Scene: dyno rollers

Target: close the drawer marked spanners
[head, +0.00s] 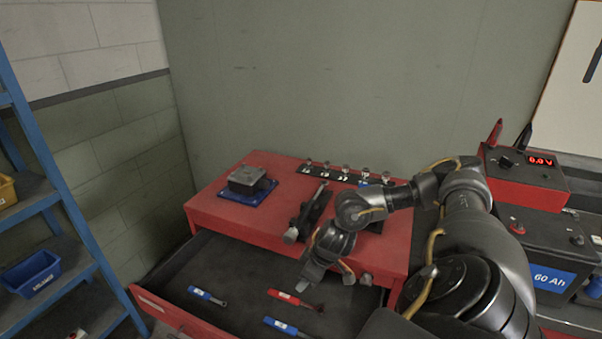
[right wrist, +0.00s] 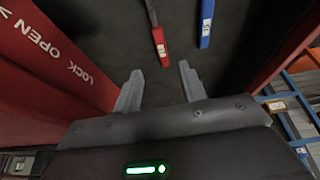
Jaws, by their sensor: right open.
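The red tool chest (head: 225,213) has a wide drawer (head: 185,268) pulled out towards me. A pale label on its red front (head: 150,302) is too small to read. Inside lie a red-handled tool (head: 288,297) and two blue-handled tools, one at left (head: 205,295) and one nearer (head: 282,325). My right gripper (head: 312,281) is over the drawer, near the chest's front face. In the right wrist view its open, empty fingers (right wrist: 160,80) point into the drawer, with the red handle (right wrist: 159,44) and a blue handle (right wrist: 207,22) beyond. My left gripper is not in view.
The chest top carries a grey block on a blue base (head: 247,182), a dark bar-shaped tool (head: 310,212) and a row of knobs (head: 343,174). A blue shelf rack (head: 45,150) stands left. A battery (head: 545,250) and red meter box (head: 525,185) stand right.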

